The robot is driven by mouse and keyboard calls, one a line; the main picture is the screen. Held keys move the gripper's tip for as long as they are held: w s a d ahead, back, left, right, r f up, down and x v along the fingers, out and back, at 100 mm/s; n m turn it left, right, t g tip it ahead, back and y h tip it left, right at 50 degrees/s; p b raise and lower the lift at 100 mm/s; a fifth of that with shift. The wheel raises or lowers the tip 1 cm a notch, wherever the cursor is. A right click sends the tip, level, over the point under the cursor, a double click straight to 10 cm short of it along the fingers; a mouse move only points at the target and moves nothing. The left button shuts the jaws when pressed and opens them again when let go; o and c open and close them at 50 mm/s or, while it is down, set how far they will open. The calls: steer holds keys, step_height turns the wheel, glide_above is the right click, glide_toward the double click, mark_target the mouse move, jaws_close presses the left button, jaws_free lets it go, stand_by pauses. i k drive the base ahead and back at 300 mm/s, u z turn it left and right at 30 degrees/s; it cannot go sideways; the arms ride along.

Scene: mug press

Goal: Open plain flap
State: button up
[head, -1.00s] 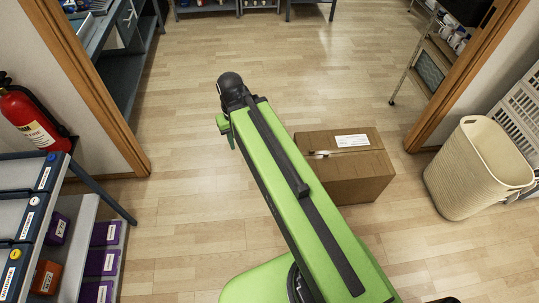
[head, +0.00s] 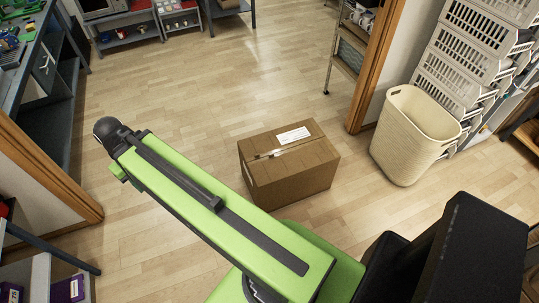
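I cannot make out a plain flap in the head view. My green arm reaches from the bottom middle toward the upper left, over the floor near the doorway. Its far end is a dark rounded joint. My gripper's fingers do not show; they are hidden beyond or below the arm's end.
A closed, taped cardboard box (head: 290,170) with a white label stands on the floor in the doorway, right of my arm. A cream basket (head: 405,140) stands right of the door frame (head: 378,65), beside stacked white crates (head: 465,60). Floor beyond the box is clear.

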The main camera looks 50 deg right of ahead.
mark_target(268, 170)
steer(key=i, duration=0.95)
steer(key=u, duration=0.05)
